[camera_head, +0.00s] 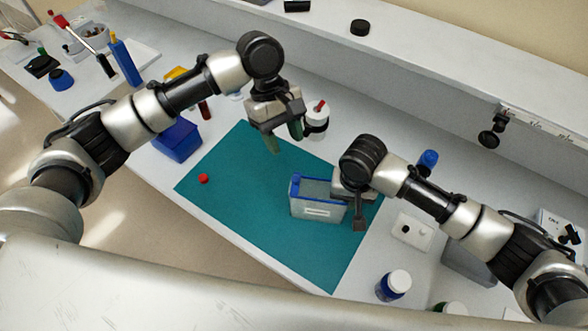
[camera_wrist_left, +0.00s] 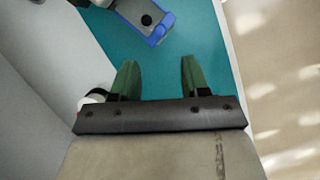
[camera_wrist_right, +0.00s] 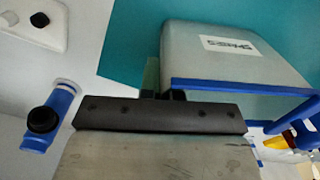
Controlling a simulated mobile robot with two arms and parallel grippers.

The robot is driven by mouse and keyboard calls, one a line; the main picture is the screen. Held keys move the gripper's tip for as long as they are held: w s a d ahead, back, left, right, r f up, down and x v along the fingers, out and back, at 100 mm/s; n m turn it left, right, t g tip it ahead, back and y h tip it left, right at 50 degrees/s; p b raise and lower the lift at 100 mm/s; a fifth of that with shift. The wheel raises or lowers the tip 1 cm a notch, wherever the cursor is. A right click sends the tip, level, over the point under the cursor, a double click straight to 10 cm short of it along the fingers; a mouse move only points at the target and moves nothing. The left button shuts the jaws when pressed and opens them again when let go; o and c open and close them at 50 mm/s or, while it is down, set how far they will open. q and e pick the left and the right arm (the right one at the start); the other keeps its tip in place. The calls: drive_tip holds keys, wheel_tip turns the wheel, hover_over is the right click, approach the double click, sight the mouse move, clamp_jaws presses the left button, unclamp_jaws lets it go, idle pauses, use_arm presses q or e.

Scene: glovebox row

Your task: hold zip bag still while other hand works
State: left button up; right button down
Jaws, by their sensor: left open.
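The zip bag (camera_head: 317,208), a pale translucent box-like pouch with a blue rim and white label, stands upright on the teal mat (camera_head: 240,215). It also shows in the right wrist view (camera_wrist_right: 225,65) and at the top of the left wrist view (camera_wrist_left: 152,22). My right gripper (camera_head: 356,215) is at the bag's right side; its jaws look closed on that side wall, with one finger outside and the other hidden by the bag. My left gripper (camera_head: 285,139) is open and empty above the mat's far part, apart from the bag.
A white bottle with a red top (camera_head: 317,120) stands close beside my left gripper. A blue bin (camera_head: 177,140) is left of the mat. A red cap (camera_head: 203,179) lies on the mat. A blue-bodied jar (camera_head: 393,286) and white plate (camera_head: 412,231) are at right. The mat's left half is mostly clear.

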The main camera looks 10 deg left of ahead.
sight(295, 177)
use_arm(q)
drive_tip(key=x, duration=0.9)
clamp_jaws()
